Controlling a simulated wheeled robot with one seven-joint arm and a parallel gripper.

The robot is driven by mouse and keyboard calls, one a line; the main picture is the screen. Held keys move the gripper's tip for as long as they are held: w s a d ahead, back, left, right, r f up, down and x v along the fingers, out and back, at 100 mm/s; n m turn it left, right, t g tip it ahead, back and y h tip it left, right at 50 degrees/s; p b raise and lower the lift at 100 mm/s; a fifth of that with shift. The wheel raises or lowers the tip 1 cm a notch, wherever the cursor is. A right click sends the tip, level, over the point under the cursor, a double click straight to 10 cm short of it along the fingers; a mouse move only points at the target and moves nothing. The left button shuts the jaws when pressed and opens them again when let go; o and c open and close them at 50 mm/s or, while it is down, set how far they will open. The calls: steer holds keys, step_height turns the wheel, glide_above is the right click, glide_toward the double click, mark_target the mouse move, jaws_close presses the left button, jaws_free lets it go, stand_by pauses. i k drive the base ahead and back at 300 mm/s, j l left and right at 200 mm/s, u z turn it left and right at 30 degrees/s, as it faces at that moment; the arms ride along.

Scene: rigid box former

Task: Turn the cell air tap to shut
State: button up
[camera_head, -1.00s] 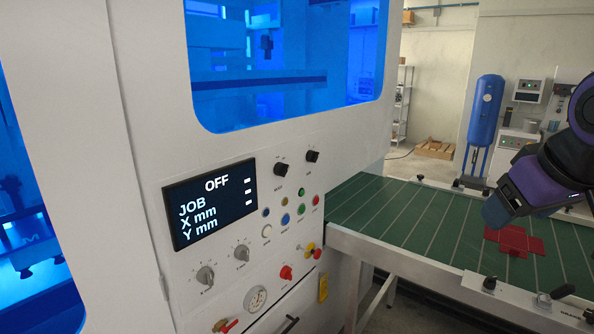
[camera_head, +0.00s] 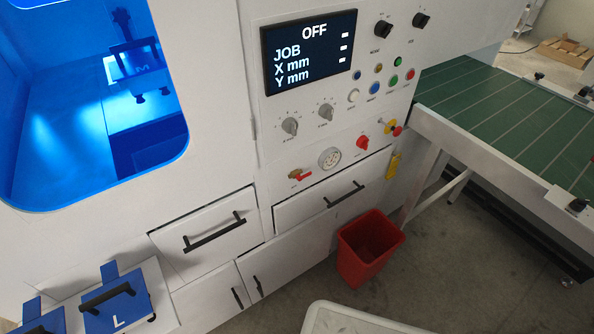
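A small brass tap with a red lever handle (camera_head: 302,177) sits low on the white machine's front panel, left of a round pressure gauge (camera_head: 329,158). Its lever lies roughly level and points right. I cannot read the small label below it. My gripper is not in view, and nothing covers the tap.
A red rotary switch (camera_head: 362,142) and a red and yellow button (camera_head: 391,127) are right of the gauge. Drawers with black handles (camera_head: 345,193) lie below. A red bin (camera_head: 368,246) stands on the floor; a green conveyor (camera_head: 490,105) is at right. A pale surface (camera_head: 350,322) shows at the bottom.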

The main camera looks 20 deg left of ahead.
mark_target(299, 177)
steer(key=i+j+u, duration=0.2)
steer(key=j+u, duration=0.15)
steer(key=i+j+u, duration=0.25)
steer(key=j+u, duration=0.15)
